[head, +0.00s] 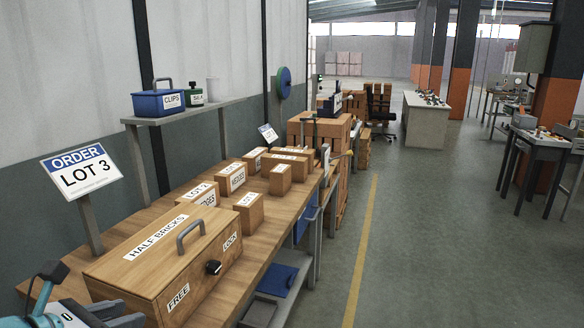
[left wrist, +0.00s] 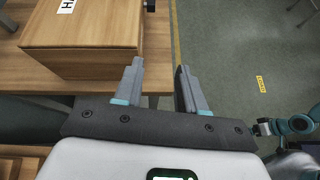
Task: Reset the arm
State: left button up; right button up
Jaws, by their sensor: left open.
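My left gripper (head: 95,312) shows at the bottom left corner of the head view, only partly in frame, close to the near end of the HALF BRICKS box (head: 160,262). In the left wrist view its two grey fingers (left wrist: 160,68) stand apart with nothing between them. The near face of the wooden box (left wrist: 85,60) is just left of the fingers, with no clear contact. The box lid is closed, with a grey handle (head: 190,234) on top. A black knob (head: 213,267) sits on its side between the words FREE and LOCK. No right gripper jaws can be made out.
Smaller labelled boxes (head: 248,212) stand farther along the wooden bench (head: 262,240). An ORDER LOT 3 sign (head: 82,172) rises at the left. A shelf (head: 190,108) holds a blue CLIPS bin (head: 158,103). The floor right of the bench (head: 420,240) is clear.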

pick_arm(q)
jog(key=d+f+n+g+h+p, duration=0.25)
jog(key=d+f+n, duration=0.5)
jog(key=f, duration=0.55)
jog(key=d+f+n+g+h+p, duration=0.15)
jog(key=d+f+n+g, duration=0.35)
jog(key=d+f, duration=0.55)
jog(key=s+f+n+g+y, duration=0.1)
jog(key=s+f+n+y, duration=0.1)
jog(key=s+f+n, duration=0.6)
jog(key=s+f+n+g+y, duration=0.2)
jog(key=s+f+n, duration=0.5)
jog(key=n, duration=1.5)
jog(key=shift+s+a+f+n+p, duration=0.35)
jog(key=shift+a+f, duration=0.1)
jog(key=shift+f, duration=0.25)
